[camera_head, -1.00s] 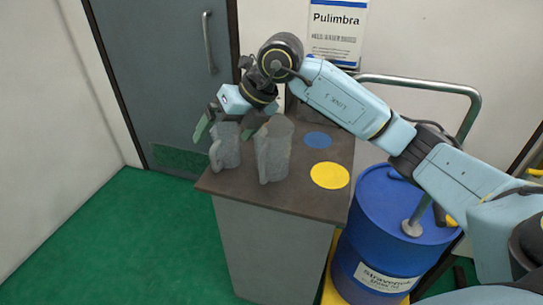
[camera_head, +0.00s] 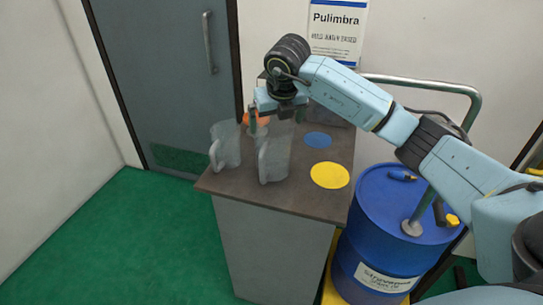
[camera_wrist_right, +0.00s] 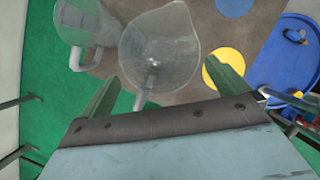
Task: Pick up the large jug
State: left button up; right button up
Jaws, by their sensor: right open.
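The large jug (camera_head: 274,158) is clear, with a handle at its lower left, and stands upright on the brown-topped cabinet. A smaller clear jug (camera_head: 226,147) with a handle stands to its left. My right gripper (camera_head: 267,118) points down just behind and above the large jug's rim in the head view. In the right wrist view, my open green fingers (camera_wrist_right: 165,92) sit left and right of the large jug (camera_wrist_right: 160,45), with nothing held between them. The small jug also shows there (camera_wrist_right: 82,22). My left gripper is out of view.
A blue disc (camera_head: 317,140) and a yellow disc (camera_head: 330,175) lie on the cabinet top (camera_head: 295,197), right of the jugs. An orange item (camera_head: 262,119) shows partly behind my gripper. A blue drum (camera_head: 385,215) and a metal rail (camera_head: 470,110) stand at right.

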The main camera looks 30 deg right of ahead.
aim_at(271, 156)
jog(key=x, duration=0.4)
jog(key=shift+f, duration=0.4)
jog(key=c, duration=0.9)
